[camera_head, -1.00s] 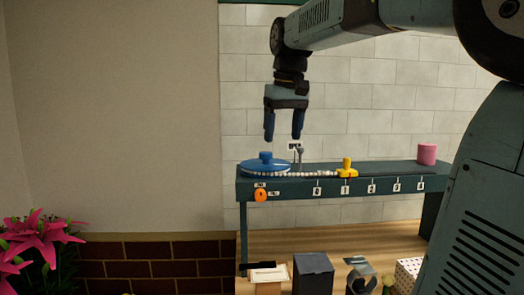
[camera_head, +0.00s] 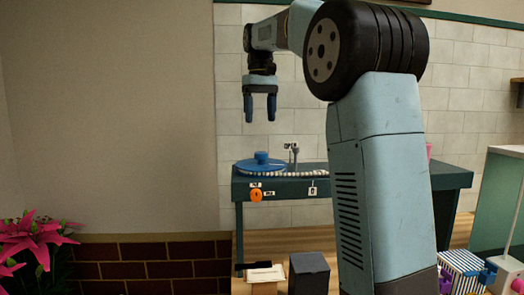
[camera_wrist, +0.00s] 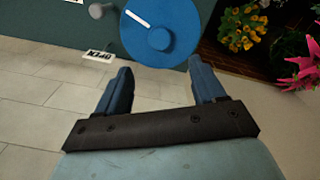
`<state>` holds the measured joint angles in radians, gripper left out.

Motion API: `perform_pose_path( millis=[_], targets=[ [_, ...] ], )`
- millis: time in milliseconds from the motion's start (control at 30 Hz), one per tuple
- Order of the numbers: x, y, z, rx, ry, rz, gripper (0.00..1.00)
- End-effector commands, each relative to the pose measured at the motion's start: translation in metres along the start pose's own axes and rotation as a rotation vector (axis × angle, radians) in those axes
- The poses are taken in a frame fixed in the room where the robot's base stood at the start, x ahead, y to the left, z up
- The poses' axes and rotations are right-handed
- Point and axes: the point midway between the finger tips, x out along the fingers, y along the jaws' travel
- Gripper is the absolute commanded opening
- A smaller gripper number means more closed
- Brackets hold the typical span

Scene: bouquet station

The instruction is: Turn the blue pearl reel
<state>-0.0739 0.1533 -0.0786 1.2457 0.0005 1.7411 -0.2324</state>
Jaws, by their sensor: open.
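The blue pearl reel (camera_head: 259,168) lies flat at the left end of a dark green bench, with a raised blue knob (camera_head: 262,157) at its centre. A string of white pearls (camera_head: 300,174) runs from its front edge to the right, until my arm hides it. In the wrist view the reel (camera_wrist: 179,48) shows beyond the fingers, with a white line on its top and the round knob (camera_wrist: 159,39). My gripper (camera_head: 260,107) is open and empty, pointing down above the reel and apart from it. It also shows in the wrist view (camera_wrist: 160,84).
The green bench (camera_head: 290,189) carries an orange knob (camera_head: 256,195) on its front. A small metal post (camera_head: 292,155) stands behind the reel. A dark box (camera_head: 308,273) stands below. Pink flowers (camera_head: 35,240) are at the lower left.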

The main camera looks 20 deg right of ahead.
Motion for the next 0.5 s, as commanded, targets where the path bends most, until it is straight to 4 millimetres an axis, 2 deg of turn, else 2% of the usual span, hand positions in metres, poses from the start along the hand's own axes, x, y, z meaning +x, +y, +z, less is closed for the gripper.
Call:
perform_pose_path(
  millis=[300, 500],
  targets=[
    [0.057, 0.000, 0.001, 0.000, -0.003, -0.001, 0.69],
    [0.088, -0.001, 0.001, 0.000, -0.001, 0.000, 0.69]
  ],
)
